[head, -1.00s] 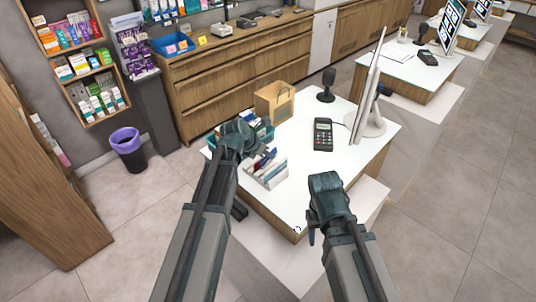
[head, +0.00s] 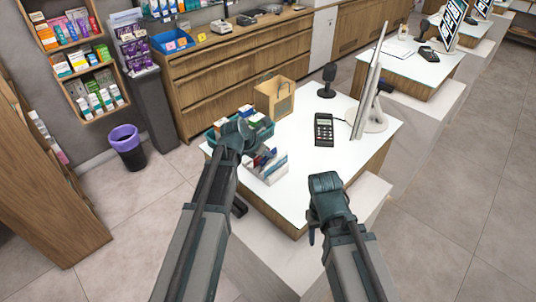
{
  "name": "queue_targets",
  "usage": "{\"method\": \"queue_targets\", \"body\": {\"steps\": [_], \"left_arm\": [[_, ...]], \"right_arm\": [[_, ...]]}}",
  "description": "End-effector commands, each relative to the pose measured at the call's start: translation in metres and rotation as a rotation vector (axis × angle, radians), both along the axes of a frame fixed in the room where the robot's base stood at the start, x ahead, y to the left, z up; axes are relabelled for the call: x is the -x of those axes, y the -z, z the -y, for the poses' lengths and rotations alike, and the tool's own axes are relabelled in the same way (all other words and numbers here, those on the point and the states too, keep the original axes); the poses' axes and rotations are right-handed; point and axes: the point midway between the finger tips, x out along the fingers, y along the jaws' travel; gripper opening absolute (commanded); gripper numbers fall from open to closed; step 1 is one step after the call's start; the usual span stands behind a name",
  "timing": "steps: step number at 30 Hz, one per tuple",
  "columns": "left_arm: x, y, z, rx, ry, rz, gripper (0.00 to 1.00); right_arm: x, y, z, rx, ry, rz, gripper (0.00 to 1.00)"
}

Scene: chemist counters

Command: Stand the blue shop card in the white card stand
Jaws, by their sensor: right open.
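A white card stand (head: 272,177) with several upright cards or leaflets stands near the left edge of the white counter. Dark blue and red pieces (head: 263,158) show at its top; I cannot tell which, if any, is the blue shop card. My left gripper (head: 246,134) is just behind and left of the stand, over the front of a teal basket. Its fingertips are small and partly hidden, so its opening and any hold are unclear. My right gripper (head: 326,190) is open over the counter's near right part, right of the stand, with no card visible at it.
The teal basket (head: 264,134) holds several small boxes. Behind it stands a brown paper bag (head: 273,97). A card terminal (head: 324,130), a black scanner or microphone (head: 328,80) and a monitor (head: 367,95) occupy the back right. The counter's middle (head: 300,165) is clear.

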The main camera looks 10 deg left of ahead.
Motion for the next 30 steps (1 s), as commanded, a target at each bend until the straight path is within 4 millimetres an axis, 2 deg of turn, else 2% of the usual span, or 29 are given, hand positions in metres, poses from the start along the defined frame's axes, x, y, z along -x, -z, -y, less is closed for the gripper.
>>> {"method": "queue_targets", "body": {"steps": [14, 29, 30], "left_arm": [[0.000, 0.001, 0.000, 0.000, 0.000, 0.000, 0.00], [0.000, 0.012, 0.000, 0.000, 0.000, 0.000, 0.00], [0.000, 0.012, 0.000, 0.000, 0.000, 0.000, 0.03]], "right_arm": [[0.000, 0.000, 0.000, 0.000, 0.000, 0.000, 0.50], [0.000, 0.012, 0.000, 0.000, 0.000, 0.000, 0.50], [0.000, 0.012, 0.000, 0.000, 0.000, 0.000, 0.50]]}}
